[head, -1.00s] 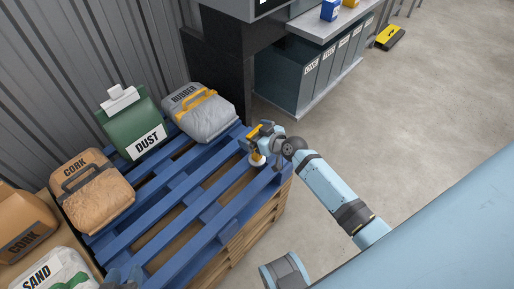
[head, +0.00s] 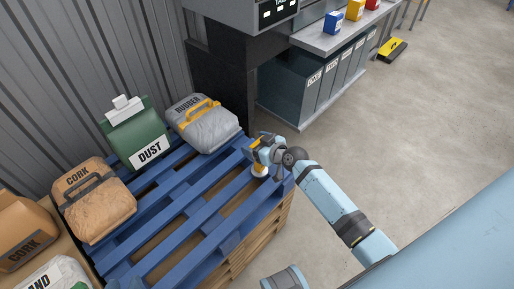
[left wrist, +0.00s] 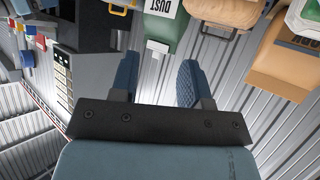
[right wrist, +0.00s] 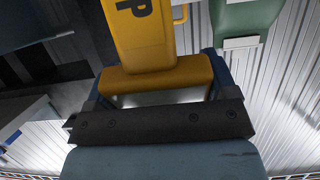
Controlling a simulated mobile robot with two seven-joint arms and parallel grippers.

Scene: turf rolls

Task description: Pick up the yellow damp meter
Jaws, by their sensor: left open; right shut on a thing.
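The yellow damp meter (head: 260,167) is at the right edge of the blue pallet in the head view, with a pale foot at its lower end. My right gripper (head: 264,150) is shut on its upper part. In the right wrist view the meter (right wrist: 145,35) fills the space between the fingers, with a dark letter P showing; its far end is out of frame. From the head view I cannot tell whether its foot touches the pallet. My left gripper (left wrist: 158,80) is open and empty in the left wrist view, with bags beyond it.
The blue pallet (head: 180,213) carries a grey RUBBER bag (head: 208,132), a green DUST bag (head: 135,135) and a brown CORK bag (head: 100,210). A dark post and a bench with bins (head: 290,90) stand behind. Open floor (head: 410,130) lies to the right.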

